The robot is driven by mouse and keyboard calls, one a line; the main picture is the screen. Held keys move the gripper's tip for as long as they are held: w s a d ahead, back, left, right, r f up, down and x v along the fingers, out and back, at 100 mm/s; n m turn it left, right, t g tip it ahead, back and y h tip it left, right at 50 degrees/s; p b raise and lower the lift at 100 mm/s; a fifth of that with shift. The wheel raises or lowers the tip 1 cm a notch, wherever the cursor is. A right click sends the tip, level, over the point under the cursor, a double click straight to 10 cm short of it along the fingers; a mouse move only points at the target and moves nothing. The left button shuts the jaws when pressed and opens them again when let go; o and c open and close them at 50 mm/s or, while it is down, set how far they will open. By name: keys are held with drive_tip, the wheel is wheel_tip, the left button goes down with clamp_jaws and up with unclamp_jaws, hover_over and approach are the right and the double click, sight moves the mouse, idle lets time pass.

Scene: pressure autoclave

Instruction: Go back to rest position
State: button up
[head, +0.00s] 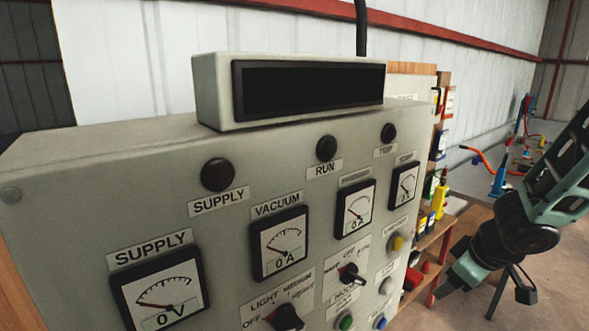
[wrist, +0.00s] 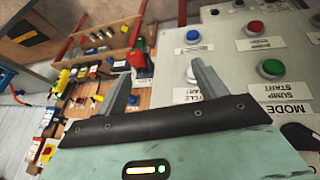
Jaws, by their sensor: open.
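In the wrist view, my gripper (wrist: 162,88) shows two grey fingers spread apart with nothing between them. Behind the fingers is the edge of the grey control panel (wrist: 230,60), with red, green and blue push buttons. In the head view, the panel (head: 90,200) fills the left and middle, with gauges, dark lamps and rotary knobs. My arm comes in from the right edge, beside the panel's right side. The fingertips are not clear in the head view. I cannot tell whether the fingers touch the panel.
Wooden shelves (head: 432,235) with coloured tools and boxes stand behind the panel's right edge; they also show at the left in the wrist view. A dark display box (head: 300,90) sits on the panel top. Bare floor (head: 480,270) shows at the right.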

drive_tip(key=s+a+f+g+b, duration=0.1)
drive_tip(key=s+a+f+b, duration=0.2)
drive_tip(key=s+a, duration=0.3)
drive_tip(key=s+a+f+g+b, duration=0.2)
drive_tip(key=s+a+b, duration=0.4)
drive_tip(key=s, duration=0.5)
drive_tip(key=s+a+f+g+b, duration=0.2)
drive_tip(key=s+a+b, duration=0.3)
drive_tip(key=s, duration=0.3)
drive_tip(key=shift+s+a+f+n, duration=0.15)
drive_tip(key=shift+a+f+n, duration=0.15)
drive_tip(key=shift+a+f, duration=0.5)
idle(0.4)
